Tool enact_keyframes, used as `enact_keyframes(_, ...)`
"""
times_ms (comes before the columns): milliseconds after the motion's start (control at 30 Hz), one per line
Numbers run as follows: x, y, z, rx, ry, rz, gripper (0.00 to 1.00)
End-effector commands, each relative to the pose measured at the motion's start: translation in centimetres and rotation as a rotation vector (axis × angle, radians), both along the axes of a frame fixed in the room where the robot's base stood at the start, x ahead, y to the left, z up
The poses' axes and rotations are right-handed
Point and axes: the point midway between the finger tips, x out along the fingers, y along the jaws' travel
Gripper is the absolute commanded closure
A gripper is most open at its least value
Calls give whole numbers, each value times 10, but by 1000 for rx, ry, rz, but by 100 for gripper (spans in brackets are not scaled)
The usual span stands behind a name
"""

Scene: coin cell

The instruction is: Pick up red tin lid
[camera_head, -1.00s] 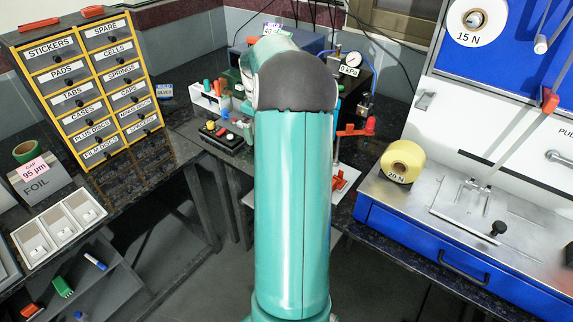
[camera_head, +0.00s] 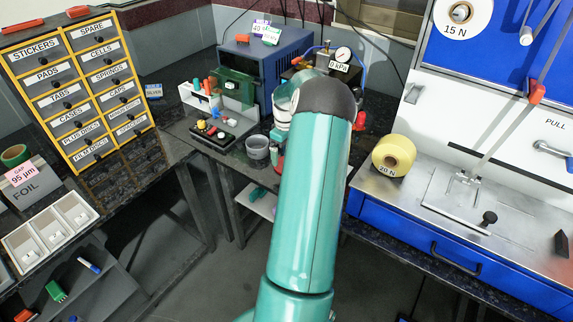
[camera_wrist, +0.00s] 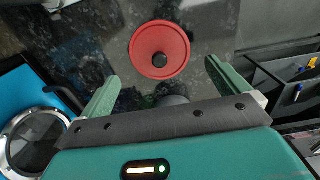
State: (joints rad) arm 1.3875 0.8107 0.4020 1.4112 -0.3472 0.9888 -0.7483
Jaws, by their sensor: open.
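The red tin lid (camera_wrist: 160,50) is a round red disc with a black knob at its middle. It lies on the dark speckled worktop (camera_wrist: 95,30) in the wrist view. My gripper (camera_wrist: 162,72) is open, its two green fingers spread wide on the near left and near right of the lid. Nothing is between the fingers' grip, and the lid looks apart from both.
In the wrist view, a blue object and a round glass-topped part (camera_wrist: 35,140) are at left; grey compartments (camera_wrist: 285,85) are at right.

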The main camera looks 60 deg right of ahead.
Motion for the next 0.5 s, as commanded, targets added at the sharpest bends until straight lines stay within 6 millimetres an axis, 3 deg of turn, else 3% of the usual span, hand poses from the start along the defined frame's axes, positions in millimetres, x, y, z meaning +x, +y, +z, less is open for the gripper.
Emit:
enact_keyframes(300,-5,2,-45,3,0,1,0)
enact_keyframes(500,-5,1,-47,1,0,1,0)
